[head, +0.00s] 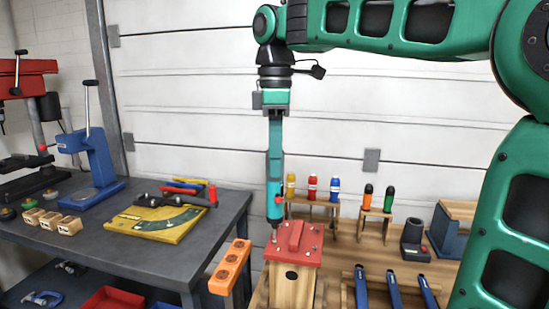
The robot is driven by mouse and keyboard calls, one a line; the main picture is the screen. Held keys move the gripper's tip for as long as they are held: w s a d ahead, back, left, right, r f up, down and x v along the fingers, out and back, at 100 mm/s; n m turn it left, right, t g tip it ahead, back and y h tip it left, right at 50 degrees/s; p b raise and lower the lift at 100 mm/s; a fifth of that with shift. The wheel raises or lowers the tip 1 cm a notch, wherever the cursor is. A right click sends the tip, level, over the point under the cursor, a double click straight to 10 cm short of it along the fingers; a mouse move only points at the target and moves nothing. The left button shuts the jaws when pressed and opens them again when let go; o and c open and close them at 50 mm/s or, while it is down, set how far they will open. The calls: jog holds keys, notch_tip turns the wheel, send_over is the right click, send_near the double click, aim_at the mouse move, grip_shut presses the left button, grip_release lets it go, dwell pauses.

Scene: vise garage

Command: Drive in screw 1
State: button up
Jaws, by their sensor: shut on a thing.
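A wooden box (290,290) with a red lid (296,248) stands on the bench at the lower middle. Several small screws show on the lid; which is screw 1 cannot be told. My gripper (275,180) points straight down above the lid's left part. It is shut on a slim teal tool (274,200) with a red spot, which looks like a screwdriver. Contact between tip and screw is too small to tell.
Behind the box, wooden racks (315,205) hold yellow, red, blue, orange and green tool handles. An orange block (231,266) with round recesses stands left. Blue-handled tools (392,290) lie front right. A dark table (120,250) with a blue press (96,165) is at left.

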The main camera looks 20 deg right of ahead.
jog(key=shift+f, duration=0.85)
dwell(4.7)
jog(key=shift+r, duration=3.65)
